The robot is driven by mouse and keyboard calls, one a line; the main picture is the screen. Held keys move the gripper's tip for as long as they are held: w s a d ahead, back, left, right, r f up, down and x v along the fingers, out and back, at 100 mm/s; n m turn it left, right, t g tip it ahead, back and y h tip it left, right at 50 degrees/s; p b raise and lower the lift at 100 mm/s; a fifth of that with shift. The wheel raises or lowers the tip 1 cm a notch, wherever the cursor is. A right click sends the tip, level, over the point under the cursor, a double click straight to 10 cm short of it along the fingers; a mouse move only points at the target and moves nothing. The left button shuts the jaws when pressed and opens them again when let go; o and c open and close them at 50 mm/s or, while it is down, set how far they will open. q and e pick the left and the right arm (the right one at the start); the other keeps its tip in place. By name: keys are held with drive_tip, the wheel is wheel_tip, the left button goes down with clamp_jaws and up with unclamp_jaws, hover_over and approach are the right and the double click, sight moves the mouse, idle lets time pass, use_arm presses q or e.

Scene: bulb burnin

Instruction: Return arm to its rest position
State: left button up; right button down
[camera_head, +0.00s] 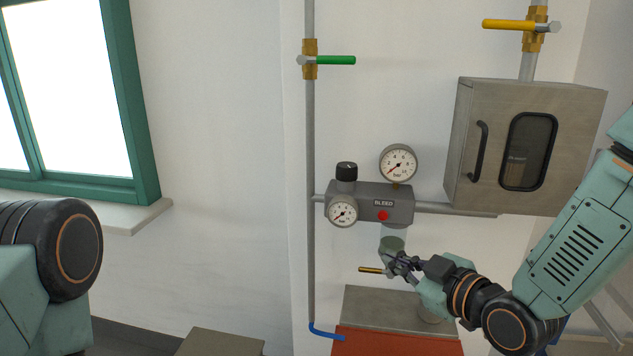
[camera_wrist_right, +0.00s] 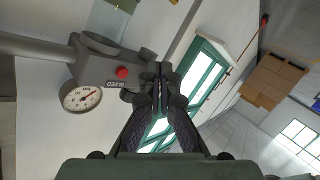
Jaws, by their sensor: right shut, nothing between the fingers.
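My right arm (camera_head: 575,255) reaches in from the right in the head view. Its gripper (camera_head: 393,261) is shut and empty, in front of the wall just below the grey regulator block (camera_head: 365,200) with the red BLEED button (camera_head: 383,215). In the right wrist view the two dark fingers (camera_wrist_right: 160,75) are together with nothing between them. The block and its red button (camera_wrist_right: 122,72) are left of the fingers there. From the head the fingertips overlap a greenish bowl (camera_head: 392,243) under the block; I cannot tell whether they touch it. My left gripper is out of view.
A brass-coloured lever (camera_head: 371,269) is close left of the gripper. A grey cabinet (camera_head: 523,145) hangs above my right forearm. Below are a grey box top (camera_head: 370,305) and a red surface (camera_head: 390,343). The wall (camera_head: 215,245) to the left is bare below the window.

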drive_tip(key=s+d+f+m+g+h+b, duration=0.1)
drive_tip(key=s+f+m+g+h+b, duration=0.15)
drive_tip(key=s+f, duration=0.45)
drive_tip(key=s+d+f+m+g+h+b, duration=0.15)
drive_tip(key=f+m, duration=0.25)
drive_tip(key=f, duration=0.6)
drive_tip(key=s+d+f+m+g+h+b, duration=0.1)
drive_tip(key=s+f+m+g, duration=0.2)
drive_tip(key=s+f, duration=0.45)
drive_tip(key=s+f+m+g+h+b, duration=0.1)
drive_tip(key=s+f+g+b, duration=0.5)
drive_tip(key=s+f, duration=1.2)
drive_tip(key=shift+s+d+g+b, duration=0.4)
drive_tip(key=shift+s, duration=0.45)
